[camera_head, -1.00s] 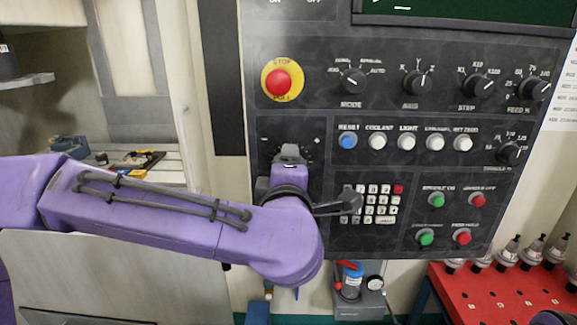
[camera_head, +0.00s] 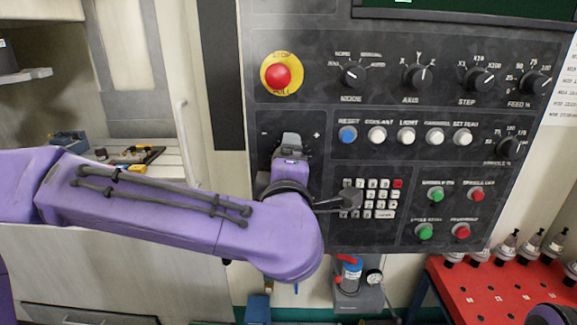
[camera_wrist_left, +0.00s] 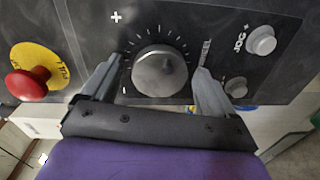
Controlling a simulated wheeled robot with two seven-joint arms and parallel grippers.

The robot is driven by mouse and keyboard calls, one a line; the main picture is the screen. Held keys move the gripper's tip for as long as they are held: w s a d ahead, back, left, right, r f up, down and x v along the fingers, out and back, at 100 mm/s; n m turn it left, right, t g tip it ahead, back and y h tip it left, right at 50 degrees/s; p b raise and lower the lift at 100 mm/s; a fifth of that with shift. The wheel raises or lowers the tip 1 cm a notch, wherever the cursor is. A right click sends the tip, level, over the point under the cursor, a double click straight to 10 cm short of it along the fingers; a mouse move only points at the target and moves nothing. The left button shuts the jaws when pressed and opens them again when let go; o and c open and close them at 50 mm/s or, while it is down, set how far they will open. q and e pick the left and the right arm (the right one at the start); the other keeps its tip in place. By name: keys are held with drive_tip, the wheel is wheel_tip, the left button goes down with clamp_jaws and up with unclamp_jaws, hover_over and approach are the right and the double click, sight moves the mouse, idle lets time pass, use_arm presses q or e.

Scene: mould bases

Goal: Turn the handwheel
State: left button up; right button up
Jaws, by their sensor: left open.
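The handwheel (camera_wrist_left: 159,72) is a round grey knob with a dial of tick marks on the dark control panel, seen in the left wrist view. In the head view my left arm and gripper hide most of it. My left gripper (camera_wrist_left: 155,88) is open, with one finger on each side of the handwheel. I cannot tell whether the fingers touch it. In the head view my left gripper (camera_head: 290,150) points at the panel between the minus and plus marks. The right gripper is not clearly in view; a dark, purple part of mine shows at the lower right corner.
A red emergency stop (camera_head: 277,76) on a yellow disc sits above my left gripper. Several knobs and buttons, and a keypad (camera_head: 371,199), lie to the right. A red tool rack (camera_head: 490,298) stands at lower right. An open machine bay is at left.

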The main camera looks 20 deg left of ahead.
use_arm(q)
drive_tip(key=b+v, duration=0.3)
drive_tip(key=v, duration=0.7)
drive_tip(key=shift+d+f, duration=0.1)
idle(1.1)
